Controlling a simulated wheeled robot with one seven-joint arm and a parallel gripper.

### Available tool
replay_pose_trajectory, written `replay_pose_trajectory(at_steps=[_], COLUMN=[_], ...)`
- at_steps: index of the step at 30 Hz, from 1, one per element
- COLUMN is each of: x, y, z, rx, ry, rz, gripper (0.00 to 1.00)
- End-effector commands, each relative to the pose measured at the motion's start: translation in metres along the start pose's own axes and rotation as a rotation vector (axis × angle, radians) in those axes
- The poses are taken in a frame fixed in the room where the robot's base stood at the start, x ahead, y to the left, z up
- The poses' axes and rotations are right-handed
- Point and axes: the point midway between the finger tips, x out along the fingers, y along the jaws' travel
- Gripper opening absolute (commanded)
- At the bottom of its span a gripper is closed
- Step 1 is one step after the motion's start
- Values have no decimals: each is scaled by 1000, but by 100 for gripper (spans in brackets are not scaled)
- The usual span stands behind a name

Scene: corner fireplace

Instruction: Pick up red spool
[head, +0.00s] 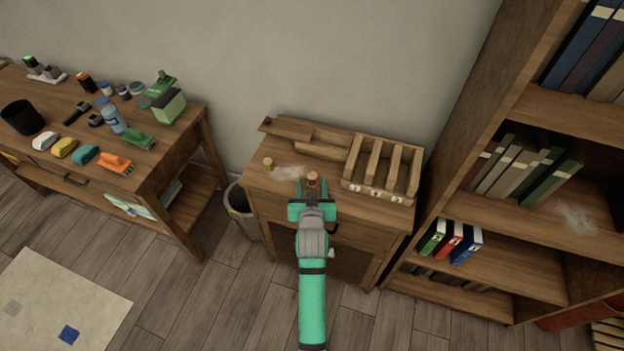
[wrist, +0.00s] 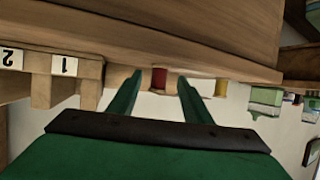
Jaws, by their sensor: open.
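The red spool (wrist: 159,80) stands on the wooden cabinet top and shows between my fingertips in the wrist view, which looks upside down. In the head view its pale wooden end (head: 313,176) shows just at the tips of my gripper (head: 311,188). My gripper, also in the wrist view (wrist: 160,86), is open, with one finger to each side of the spool. I cannot tell how deep the spool sits between the fingers. My gripper partly hides the spool in the head view.
A yellow spool (wrist: 221,88) stands to the left of my gripper in the head view (head: 267,163). A numbered wooden rack (head: 380,190) is close on the right. A tall bookshelf (head: 470,190) stands further right. A cluttered desk (head: 180,150) is at left.

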Motion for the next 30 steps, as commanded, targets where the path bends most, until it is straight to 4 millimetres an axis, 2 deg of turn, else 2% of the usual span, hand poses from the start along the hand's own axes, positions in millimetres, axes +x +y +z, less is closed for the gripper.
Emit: replay_pose_trajectory(at_steps=[4,12,14,18,30], x=[15,17,17,17,16], y=[1,1,1,1,1], z=[-1,-1,-1,-1,-5], rx=[0,0,0,0,0], ry=[1,1,1,1,3], rz=[0,0,1,1,1], gripper=[45,45,33,2,1])
